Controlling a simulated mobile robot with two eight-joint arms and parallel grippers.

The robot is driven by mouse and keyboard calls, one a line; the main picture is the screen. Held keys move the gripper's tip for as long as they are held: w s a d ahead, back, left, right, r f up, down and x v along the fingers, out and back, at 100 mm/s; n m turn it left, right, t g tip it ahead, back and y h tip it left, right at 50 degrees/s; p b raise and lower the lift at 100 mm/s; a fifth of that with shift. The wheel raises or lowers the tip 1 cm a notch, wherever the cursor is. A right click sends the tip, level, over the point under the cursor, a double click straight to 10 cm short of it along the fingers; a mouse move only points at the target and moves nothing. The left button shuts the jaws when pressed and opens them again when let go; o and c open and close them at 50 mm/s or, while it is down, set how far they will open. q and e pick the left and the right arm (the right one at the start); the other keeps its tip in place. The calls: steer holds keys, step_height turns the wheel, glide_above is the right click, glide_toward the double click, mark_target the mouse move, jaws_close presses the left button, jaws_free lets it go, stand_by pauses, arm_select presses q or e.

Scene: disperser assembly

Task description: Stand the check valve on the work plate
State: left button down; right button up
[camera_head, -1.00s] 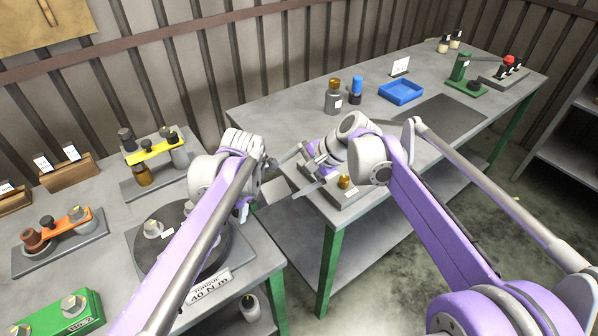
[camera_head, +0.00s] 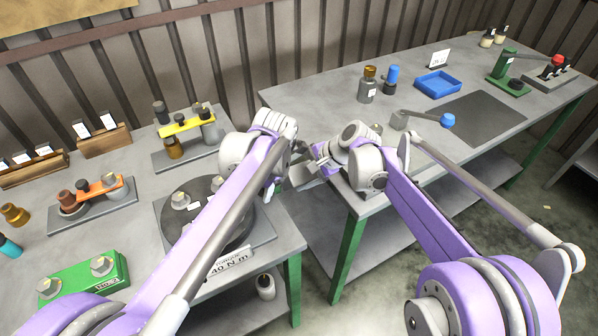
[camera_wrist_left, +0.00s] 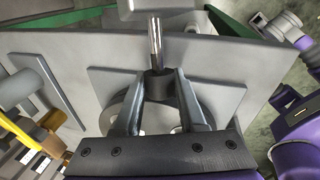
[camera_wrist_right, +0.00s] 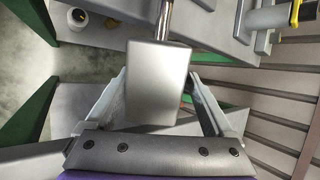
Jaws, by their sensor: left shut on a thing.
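My left gripper (camera_wrist_left: 162,88) is shut on a dark collar (camera_wrist_left: 160,86) with a shiny rod (camera_wrist_left: 155,45) rising from it. I cannot tell whether this is the check valve. My right gripper (camera_wrist_right: 158,85) has its fingers on both sides of a plain grey block (camera_wrist_right: 158,82). A shiny rod (camera_wrist_right: 168,20) runs out of the block's far end. Whether the fingers press on it is unclear. In the head view both grippers are close together between the tables, with tips partly hidden by the arms. A dark flat rectangle (camera_head: 484,118), perhaps the work plate, lies bare on the right table.
The left table holds a dark turntable (camera_head: 205,215), a green block (camera_head: 85,280) and several fixtures. A gap separates the tables.

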steer(key=shift+a+r, duration=0.1)
jaws_close()
arm_select(q)
steer(key=shift+c, duration=2)
jaws_free()
